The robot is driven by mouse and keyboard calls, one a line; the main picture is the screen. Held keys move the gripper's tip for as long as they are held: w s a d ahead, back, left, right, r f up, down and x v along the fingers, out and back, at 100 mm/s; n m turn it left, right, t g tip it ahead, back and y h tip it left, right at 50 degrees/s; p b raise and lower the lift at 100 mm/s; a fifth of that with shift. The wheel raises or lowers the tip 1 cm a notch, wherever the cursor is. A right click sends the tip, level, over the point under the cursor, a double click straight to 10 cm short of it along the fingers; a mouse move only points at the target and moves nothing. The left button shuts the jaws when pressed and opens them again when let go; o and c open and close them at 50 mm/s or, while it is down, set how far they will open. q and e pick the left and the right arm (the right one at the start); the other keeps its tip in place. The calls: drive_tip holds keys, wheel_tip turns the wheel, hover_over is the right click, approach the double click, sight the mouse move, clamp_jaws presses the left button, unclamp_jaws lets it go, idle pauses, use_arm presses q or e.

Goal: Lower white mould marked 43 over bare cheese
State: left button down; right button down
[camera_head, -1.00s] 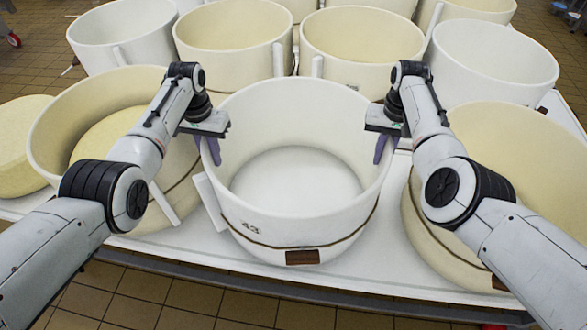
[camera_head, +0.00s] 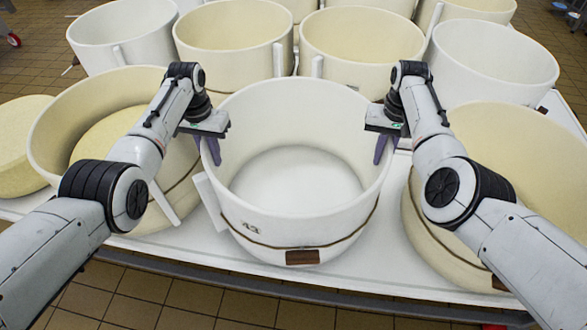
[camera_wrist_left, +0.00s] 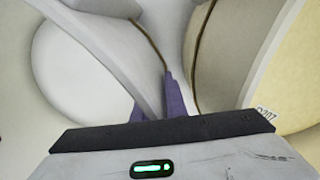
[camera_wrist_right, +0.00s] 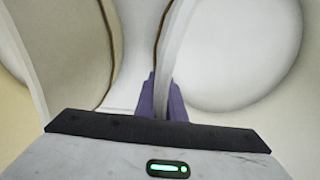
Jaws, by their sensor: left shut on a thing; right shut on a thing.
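The white mould marked 43 (camera_head: 300,225) is in the front middle of the head view, upright, with a brown band and a brown plate. My left gripper (camera_head: 212,150) is shut on its left rim and my right gripper (camera_head: 384,150) on its right rim. The mould wall runs between the purple fingers in the left wrist view (camera_wrist_left: 160,100) and the right wrist view (camera_wrist_right: 163,100). Inside the mould I see only a plain white surface. I cannot tell whether its lower edge touches the table. A bare pale-yellow cheese (camera_head: 20,150) lies at the far left, partly cut off by the frame.
A cream mould (camera_head: 60,115) with cheese inside stands close on the left. Another cream mould (camera_head: 425,235) stands close on the right. Several moulds, such as a white one (camera_head: 495,65), crowd the back. The white table (camera_head: 350,272) has only a narrow bare strip in front.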

use_arm(q)
drive_tip(key=shift+w+a+r, duration=0.1)
drive_tip(key=shift+r, duration=0.1)
use_arm(e)
drive_tip(key=shift+w+r, duration=0.15)
drive_tip(key=shift+r, duration=0.05)
